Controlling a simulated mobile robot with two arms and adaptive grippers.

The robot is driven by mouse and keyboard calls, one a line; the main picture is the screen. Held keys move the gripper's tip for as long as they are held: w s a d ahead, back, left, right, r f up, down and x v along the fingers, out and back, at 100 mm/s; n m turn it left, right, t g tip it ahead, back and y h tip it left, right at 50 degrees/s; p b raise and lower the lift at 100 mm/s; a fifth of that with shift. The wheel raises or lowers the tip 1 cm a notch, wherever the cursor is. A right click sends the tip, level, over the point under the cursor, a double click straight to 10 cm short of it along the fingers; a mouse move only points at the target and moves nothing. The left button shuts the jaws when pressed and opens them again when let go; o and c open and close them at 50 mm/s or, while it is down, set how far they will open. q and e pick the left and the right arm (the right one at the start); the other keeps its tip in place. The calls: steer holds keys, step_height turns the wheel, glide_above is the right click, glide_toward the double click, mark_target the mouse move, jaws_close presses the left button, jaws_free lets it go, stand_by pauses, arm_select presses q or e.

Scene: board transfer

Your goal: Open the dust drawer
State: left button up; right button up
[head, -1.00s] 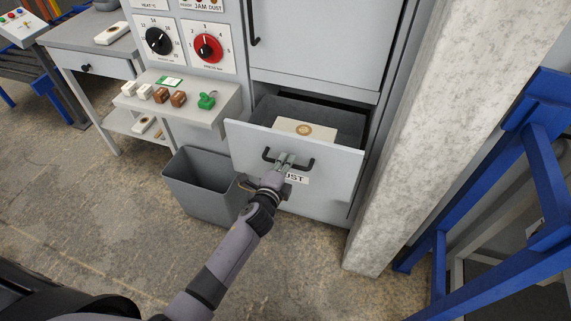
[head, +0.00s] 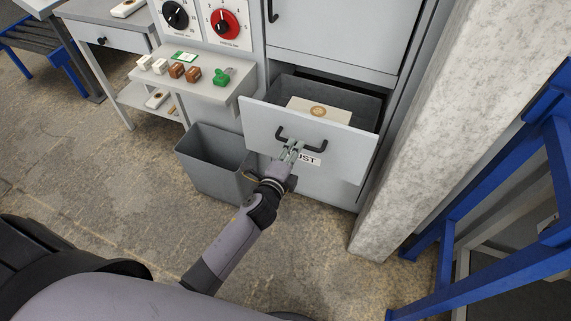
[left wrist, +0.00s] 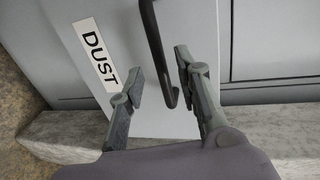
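The dust drawer (head: 345,145) is a grey drawer with a white "DUST" label, pulled well out of the cabinet. A pale box with a round mark (head: 318,109) lies inside it. Its dark handle (head: 320,146) is on the front and shows in the left wrist view (left wrist: 154,40). My left gripper (head: 293,148) is at the handle. In the left wrist view its fingers (left wrist: 158,75) are spread apart, with the handle's end between them, close to the right finger. I cannot tell whether they touch. My right gripper is not in view.
A grey bin (head: 212,165) stands on the floor left of the drawer. A concrete pillar (head: 425,125) and blue steel frame (head: 500,190) are at the right. Floor in front is bare.

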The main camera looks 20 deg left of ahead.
arm_select(q)
steer(key=v, duration=0.7)
steer(key=shift+s, duration=0.4)
steer(key=shift+r, duration=0.1)
steer(key=s+a+f+n+g, duration=0.1)
steer(key=s+f+n+g, duration=0.4)
steer(key=f, duration=0.9)
steer(key=s+a+f+n+g, duration=0.1)
steer(key=s+f+n+g, duration=0.1)
steer(key=s+f, duration=0.9)
steer(key=s+a+f+n+g, duration=0.2)
steer(key=s+f+n+g, duration=0.1)
steer(key=s+f, duration=0.6)
steer(key=s+a+f+n+g, duration=0.2)
steer(key=s+f+n+g, duration=0.2)
steer(key=s+f, duration=0.5)
steer(key=s+n, duration=0.2)
steer(key=s, duration=0.5)
steer(key=shift+f+g+y+p, duration=0.25)
steer(key=shift+g+y+p, duration=0.05)
steer(key=shift+p, duration=0.1)
